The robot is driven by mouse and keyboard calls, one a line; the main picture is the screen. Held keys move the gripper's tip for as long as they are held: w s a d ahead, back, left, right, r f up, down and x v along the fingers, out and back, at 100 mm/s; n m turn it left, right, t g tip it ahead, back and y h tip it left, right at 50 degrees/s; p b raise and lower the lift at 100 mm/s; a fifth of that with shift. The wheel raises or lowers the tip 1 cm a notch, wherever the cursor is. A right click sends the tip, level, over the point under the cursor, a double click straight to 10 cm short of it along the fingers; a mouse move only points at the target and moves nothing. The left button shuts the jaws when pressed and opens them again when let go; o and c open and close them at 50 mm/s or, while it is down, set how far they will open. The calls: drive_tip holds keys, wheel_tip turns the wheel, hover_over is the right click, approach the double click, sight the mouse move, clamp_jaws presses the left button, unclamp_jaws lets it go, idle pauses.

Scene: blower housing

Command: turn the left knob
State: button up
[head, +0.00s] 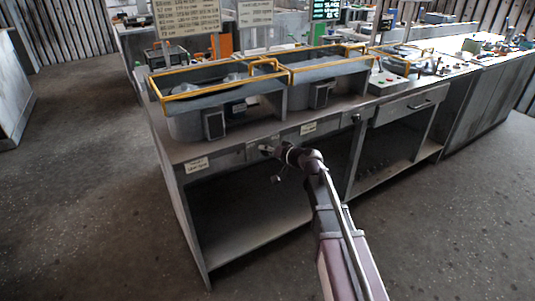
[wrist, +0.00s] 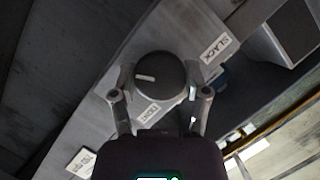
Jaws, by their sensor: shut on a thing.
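The left knob (wrist: 158,74) is a dark round dial with a short white pointer line, on the front panel of the workbench. It fills the middle of the wrist view, and its pointer lies toward the picture's left. My gripper (wrist: 159,88) has one finger on each side of the knob and is shut on it. In the head view my gripper (head: 268,150) is at the bench's front panel, and it hides most of the left knob there. The right knob (head: 355,118) shows as a small dark round shape farther right on the same panel.
A SLACK label (wrist: 216,48) and other white labels are around the knob. Yellow-railed blower housings (head: 225,88) stand on the bench top. The bench (head: 228,160) has open shelf space below. A drawer (head: 405,106) is at the right. The floor in front is clear.

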drive_tip(key=m+y+b, duration=0.1)
drive_tip(key=m, duration=0.1)
drive_tip(key=shift+f+m+y+b, duration=0.1)
drive_tip(key=shift+m+y+b, duration=0.2)
drive_tip(key=shift+m, duration=0.1)
drive_tip(key=shift+a, duration=0.1)
idle(0.3)
drive_tip(key=o, duration=1.1)
drive_tip(key=shift+o, duration=0.2)
